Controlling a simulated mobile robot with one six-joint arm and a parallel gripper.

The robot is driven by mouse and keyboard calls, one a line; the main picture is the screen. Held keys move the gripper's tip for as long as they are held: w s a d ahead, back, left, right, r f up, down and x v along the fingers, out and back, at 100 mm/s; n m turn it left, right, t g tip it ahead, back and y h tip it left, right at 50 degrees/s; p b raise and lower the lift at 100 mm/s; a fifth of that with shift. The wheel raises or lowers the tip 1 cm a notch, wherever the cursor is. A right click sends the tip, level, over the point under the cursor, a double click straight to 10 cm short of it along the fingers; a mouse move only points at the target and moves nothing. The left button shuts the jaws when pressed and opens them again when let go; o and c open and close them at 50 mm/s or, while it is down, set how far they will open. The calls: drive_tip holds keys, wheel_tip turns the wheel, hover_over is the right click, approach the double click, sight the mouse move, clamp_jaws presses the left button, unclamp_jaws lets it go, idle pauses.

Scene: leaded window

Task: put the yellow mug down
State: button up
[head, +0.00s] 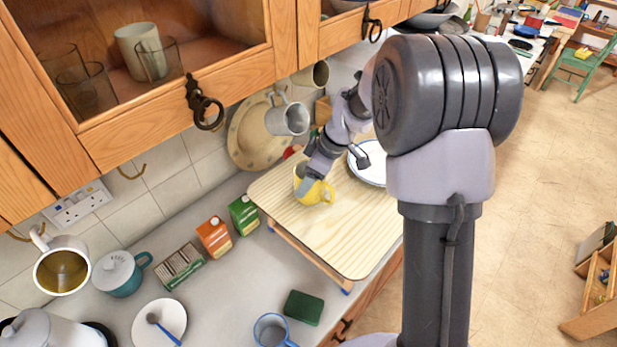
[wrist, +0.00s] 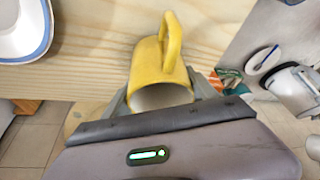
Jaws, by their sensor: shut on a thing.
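The yellow mug (head: 317,191) is at the wooden board (head: 345,240), over its far left part in the head view. My gripper (head: 306,184) is shut on it from the upper left side. In the wrist view the yellow mug (wrist: 160,62) lies between the jaws of my gripper (wrist: 168,95), its handle pointing away and its pale inside facing the camera. I cannot tell whether the mug touches the board.
A white plate with a blue rim (head: 368,163) lies at the board's far right. Small cartons (head: 214,237) stand left of the board. A grey mug (head: 287,117) hangs above. The board's near half is clear. A green sponge (head: 303,307) lies in front.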

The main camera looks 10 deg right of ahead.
drive_tip(key=shift+f, duration=0.15)
drive_tip(key=o, duration=1.7)
drive_tip(key=shift+r, duration=0.2)
drive_tip(key=p+v, duration=0.2)
drive_tip(key=v, duration=0.9)
drive_tip(key=s+a+r+m+t+h, duration=0.1)
drive_tip(key=s+a+r+m, duration=0.1)
drive_tip(key=s+r+m, duration=0.4)
drive_tip(key=s+a+r+m+t, duration=0.1)
drive_tip(key=s+a+r, duration=0.2)
drive_tip(key=s, duration=0.4)
drive_tip(key=s+m, duration=0.3)
drive_tip(key=s, duration=0.1)
drive_tip(key=s+a+m+t, duration=0.1)
drive_tip(key=s+m, duration=0.1)
drive_tip(key=s, duration=0.3)
drive_tip(key=s+a+f+m, duration=0.1)
drive_tip(key=s+m, duration=0.2)
drive_tip(key=s, duration=0.1)
drive_tip(key=shift+s+m+h, duration=0.2)
drive_tip(key=shift+m+h, duration=0.1)
